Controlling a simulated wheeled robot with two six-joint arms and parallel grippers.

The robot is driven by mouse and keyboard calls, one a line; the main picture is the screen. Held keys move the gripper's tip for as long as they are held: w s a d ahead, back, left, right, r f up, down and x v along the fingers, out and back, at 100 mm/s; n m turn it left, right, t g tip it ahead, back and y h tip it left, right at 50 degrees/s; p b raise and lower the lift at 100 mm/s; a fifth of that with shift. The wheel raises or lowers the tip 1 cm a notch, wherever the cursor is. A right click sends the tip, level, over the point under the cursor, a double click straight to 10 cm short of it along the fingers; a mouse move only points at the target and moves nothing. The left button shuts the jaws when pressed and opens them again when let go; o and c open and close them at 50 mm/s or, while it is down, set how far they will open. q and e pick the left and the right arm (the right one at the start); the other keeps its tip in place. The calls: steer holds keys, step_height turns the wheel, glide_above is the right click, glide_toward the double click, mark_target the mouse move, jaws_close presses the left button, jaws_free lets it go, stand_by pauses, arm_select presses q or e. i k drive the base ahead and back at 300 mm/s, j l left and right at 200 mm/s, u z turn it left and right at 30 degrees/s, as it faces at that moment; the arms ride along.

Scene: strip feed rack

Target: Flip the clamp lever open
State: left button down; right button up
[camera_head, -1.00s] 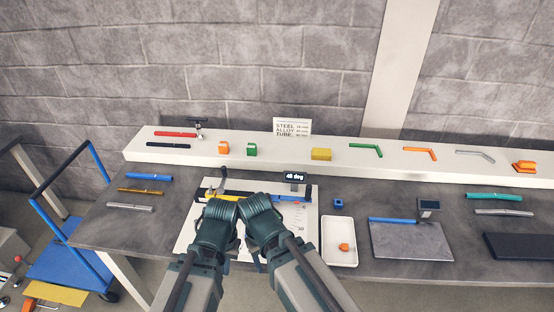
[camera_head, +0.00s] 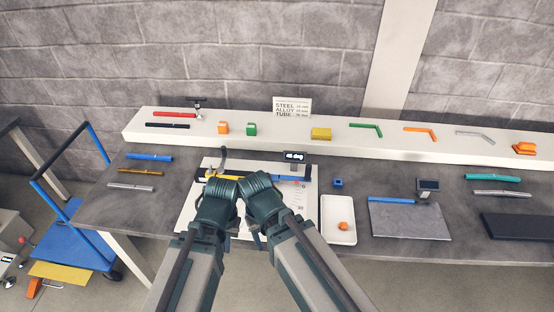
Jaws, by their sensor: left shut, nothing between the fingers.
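The bending fixture's white base plate (camera_head: 303,200) lies on the grey table, with a blue bar (camera_head: 277,177) and yellow parts across it. A dark, slightly curved lever (camera_head: 223,158), apparently the clamp lever, stands up at the fixture's left end. My left gripper (camera_head: 218,181) is shut and empty just in front of the lever's base. Whether it touches the lever I cannot tell. My right arm's wrist (camera_head: 261,195) is beside it, over the plate, and its fingers are hidden. The wrists cover much of the fixture's front.
A white tray (camera_head: 325,232) with an orange piece and a grey slab (camera_head: 432,228) lie to the right. A white shelf (camera_head: 290,133) holds strips and blocks along the back. A blue cart (camera_head: 72,237) stands left.

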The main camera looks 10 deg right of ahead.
mark_target(220, 171)
steer(key=i+z, duration=0.3)
steer(key=z, duration=0.2)
steer(key=i+j+z, duration=0.15)
steer(key=i+z, duration=0.15)
steer(key=z, duration=0.2)
